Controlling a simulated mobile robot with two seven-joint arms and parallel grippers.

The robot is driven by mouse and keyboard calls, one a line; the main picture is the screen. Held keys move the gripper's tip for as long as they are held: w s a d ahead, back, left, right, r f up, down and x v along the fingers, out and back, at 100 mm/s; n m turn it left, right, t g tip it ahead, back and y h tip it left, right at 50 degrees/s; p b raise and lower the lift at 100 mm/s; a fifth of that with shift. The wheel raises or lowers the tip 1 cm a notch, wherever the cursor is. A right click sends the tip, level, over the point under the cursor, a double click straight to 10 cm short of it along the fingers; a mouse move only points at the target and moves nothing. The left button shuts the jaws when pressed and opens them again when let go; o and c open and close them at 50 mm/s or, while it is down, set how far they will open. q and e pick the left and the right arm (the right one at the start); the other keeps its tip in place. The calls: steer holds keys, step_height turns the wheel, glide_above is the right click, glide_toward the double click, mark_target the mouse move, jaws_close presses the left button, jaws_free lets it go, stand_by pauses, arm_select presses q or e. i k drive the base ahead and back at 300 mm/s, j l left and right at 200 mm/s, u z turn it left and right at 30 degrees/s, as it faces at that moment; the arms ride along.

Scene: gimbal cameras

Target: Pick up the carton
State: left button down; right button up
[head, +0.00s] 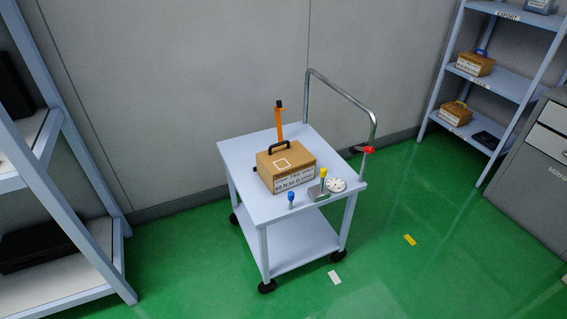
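The carton (296,178) is a brown box with a black handle on top, a white square outline on its lid and a white printed label on its front. It sits upright on the top of a pale grey-blue cart (240,160). An orange upright piece with a black tip (279,122) stands behind the carton; whether it joins the carton cannot be told. Neither of my grippers shows in the head view.
Small blue-topped and yellow-topped items and a white disc (336,185) stand near the cart's front right edge. A metal push handle (345,93) rises behind, with a red piece (367,150). Shelves flank both sides; similar boxes (475,65) sit right. Green floor ahead is mostly clear.

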mark_target(286, 165)
steer(key=i+j+z, duration=0.2)
steer(key=i+j, duration=0.15)
steer(key=i+j+z, duration=0.2)
steer(key=j, duration=0.3)
steer(key=i+j+z, duration=0.2)
steer(key=i+j, duration=0.15)
steer(key=j, duration=0.15)
steer(key=i+j+z, duration=0.15)
steer(key=j, duration=0.4)
steer(key=i+j+z, duration=0.2)
steer(key=j, duration=0.35)
steer(key=i+j+z, duration=0.2)
steer(key=j, duration=0.4)
steer(key=i+j+z, duration=0.2)
steer(key=j, duration=0.4)
steer(key=j+z, duration=0.2)
steer(key=j, duration=0.95)
